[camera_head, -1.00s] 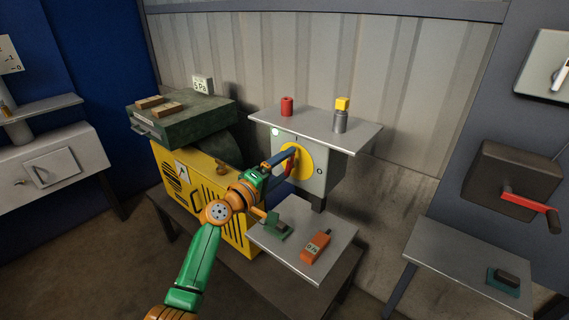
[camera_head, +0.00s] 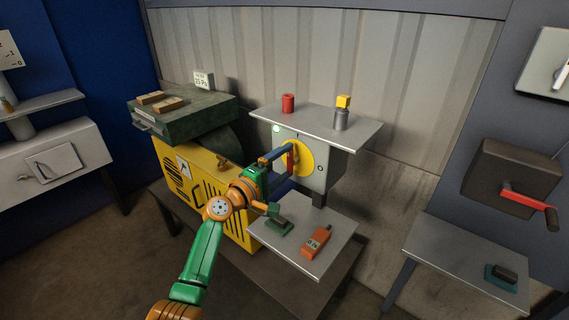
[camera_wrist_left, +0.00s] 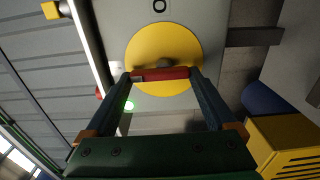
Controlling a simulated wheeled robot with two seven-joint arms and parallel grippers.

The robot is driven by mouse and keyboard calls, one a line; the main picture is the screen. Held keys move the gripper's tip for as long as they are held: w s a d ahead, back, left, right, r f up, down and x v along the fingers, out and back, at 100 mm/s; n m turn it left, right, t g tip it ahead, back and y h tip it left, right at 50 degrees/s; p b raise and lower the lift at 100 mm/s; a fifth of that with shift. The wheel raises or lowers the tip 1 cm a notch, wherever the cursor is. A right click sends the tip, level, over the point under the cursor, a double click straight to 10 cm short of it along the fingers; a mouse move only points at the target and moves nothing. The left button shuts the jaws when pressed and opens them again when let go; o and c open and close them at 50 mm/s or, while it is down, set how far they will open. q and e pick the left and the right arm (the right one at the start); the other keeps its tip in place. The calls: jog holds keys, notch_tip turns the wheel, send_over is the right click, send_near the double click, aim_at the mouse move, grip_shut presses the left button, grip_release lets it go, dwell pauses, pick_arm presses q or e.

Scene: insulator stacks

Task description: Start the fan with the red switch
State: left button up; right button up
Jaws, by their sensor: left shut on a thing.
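The red switch handle (camera_head: 291,160) sits on a yellow disc (camera_head: 305,155) on the front of a grey switch box (camera_head: 322,172). My left gripper (camera_head: 287,156) is shut on the handle. In the left wrist view the red handle (camera_wrist_left: 165,73) lies between the two dark blue fingertips, in front of the yellow disc (camera_wrist_left: 165,48). An "O" mark shows on the box to the right of the disc. My right gripper is out of view.
The yellow fan housing (camera_head: 187,185) stands left of the box, with a small pressure display (camera_head: 203,79) behind it. A red cylinder (camera_head: 288,103) and a grey cylinder with a yellow cap (camera_head: 342,115) stand on the shelf above. A lower shelf (camera_head: 318,265) holds an orange meter (camera_head: 316,241).

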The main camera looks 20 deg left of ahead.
pick_arm(q)
jog(key=o, duration=1.1)
jog(key=shift+c, duration=0.2)
jog(key=shift+s, duration=0.1)
jog(key=v, duration=0.7)
